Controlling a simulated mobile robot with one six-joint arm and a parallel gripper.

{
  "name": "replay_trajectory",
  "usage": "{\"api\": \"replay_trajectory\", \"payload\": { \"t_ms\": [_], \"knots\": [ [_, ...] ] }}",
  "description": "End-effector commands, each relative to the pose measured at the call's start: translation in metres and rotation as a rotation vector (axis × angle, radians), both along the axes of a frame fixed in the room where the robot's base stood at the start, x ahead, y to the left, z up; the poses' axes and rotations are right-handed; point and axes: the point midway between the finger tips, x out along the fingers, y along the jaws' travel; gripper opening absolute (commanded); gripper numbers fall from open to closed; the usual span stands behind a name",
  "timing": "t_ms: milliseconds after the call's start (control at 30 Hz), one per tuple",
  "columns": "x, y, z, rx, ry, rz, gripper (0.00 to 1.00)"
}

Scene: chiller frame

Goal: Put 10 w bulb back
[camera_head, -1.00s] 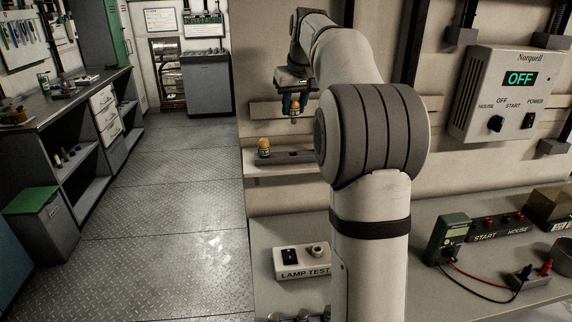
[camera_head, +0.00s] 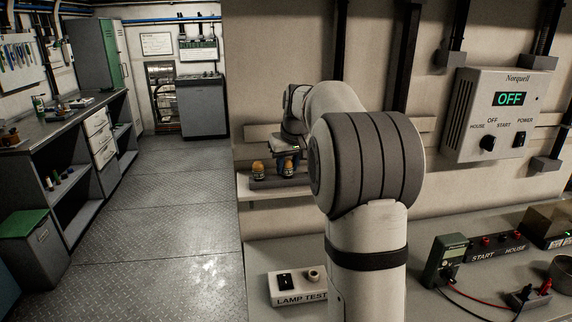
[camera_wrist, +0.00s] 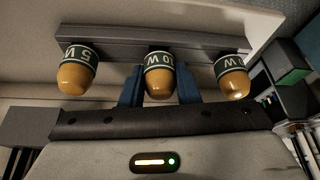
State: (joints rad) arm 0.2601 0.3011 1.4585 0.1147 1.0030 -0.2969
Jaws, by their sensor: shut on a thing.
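My gripper (camera_head: 287,165) is low over the wall shelf. Its blue fingers (camera_wrist: 159,90) are shut on the 10 W bulb (camera_wrist: 160,76), an amber bulb with a dark green and white lettered band. The bulb sits between the fingers at the middle of a grey rack (camera_wrist: 115,37); whether it is fully seated is hidden. A 5 W bulb (camera_wrist: 78,72) stands to its left in the wrist view, and another bulb (camera_wrist: 232,78) with only a "W" readable stands to its right. In the head view one amber bulb (camera_head: 258,168) shows left of my gripper.
The rack rests on a pale wall shelf (camera_head: 262,194). Below, the bench holds a lamp test box (camera_head: 297,287) and a meter (camera_head: 452,258) with leads. A control box (camera_head: 500,115) reading OFF hangs on the wall at right. The floor at left is clear.

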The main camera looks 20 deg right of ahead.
Motion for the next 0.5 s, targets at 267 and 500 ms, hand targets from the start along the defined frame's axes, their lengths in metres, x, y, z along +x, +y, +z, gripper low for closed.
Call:
{"api": "replay_trajectory", "payload": {
  "t_ms": [267, 500],
  "knots": [
    [0.0, 0.0005, -0.0024, 0.0, 0.0, 0.001, 0.38],
    [0.0002, 0.0008, -0.0022, 0.001, 0.0, 0.001, 0.5]
  ]
}}
